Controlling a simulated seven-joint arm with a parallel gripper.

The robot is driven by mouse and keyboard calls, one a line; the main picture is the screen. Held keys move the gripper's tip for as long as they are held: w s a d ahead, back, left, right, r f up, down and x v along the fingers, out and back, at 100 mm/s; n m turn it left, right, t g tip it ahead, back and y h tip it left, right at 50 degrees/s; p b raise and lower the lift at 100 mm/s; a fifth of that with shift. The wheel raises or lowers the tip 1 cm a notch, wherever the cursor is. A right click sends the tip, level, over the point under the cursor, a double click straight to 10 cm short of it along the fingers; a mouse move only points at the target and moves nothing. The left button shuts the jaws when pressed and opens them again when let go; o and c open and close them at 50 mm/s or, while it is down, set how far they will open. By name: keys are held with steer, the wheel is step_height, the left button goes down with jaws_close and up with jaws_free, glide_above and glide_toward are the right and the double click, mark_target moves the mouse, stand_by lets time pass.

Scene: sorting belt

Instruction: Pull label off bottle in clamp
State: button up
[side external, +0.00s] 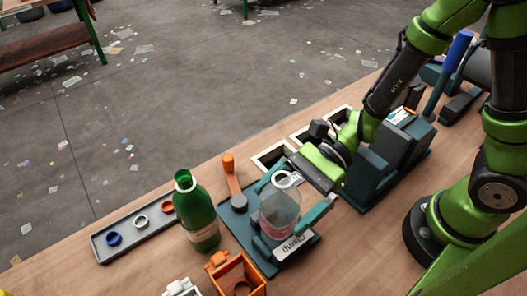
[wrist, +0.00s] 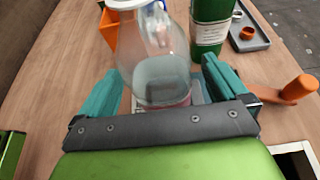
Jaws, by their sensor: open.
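A clear bottle (side external: 280,205) with a white ring at its neck stands upright in the clamp, on a dark teal base (side external: 262,262) with a white "Clamp" sign (side external: 293,246) and an orange handle (side external: 231,175). It also shows in the wrist view (wrist: 160,55). A pinkish-red band, apparently the label (wrist: 172,103), shows low on the bottle and is partly hidden by my gripper. My gripper (side external: 284,206) is open, with one teal finger on each side of the bottle. I cannot tell whether the fingers touch it. The clamp's jaws are not clearly visible.
A green bottle (side external: 197,218) stands left of the clamp. Behind it, a grey tray (side external: 103,250) holds blue, white and orange rings. An orange bin (side external: 240,277) is at the front. White-framed openings (side external: 270,157) and a teal machine with a blue-handled lever (side external: 457,52) lie beyond.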

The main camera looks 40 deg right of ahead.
mark_target(280, 183)
steer(key=shift+x, duration=1)
steer(key=c, duration=1)
steer(key=o, duration=0.4)
steer(key=shift+c, duration=1.2)
steer(key=shift+r, duration=0.1)
steer(key=shift+r, duration=1.45)
steer(key=shift+r, duration=2.45)
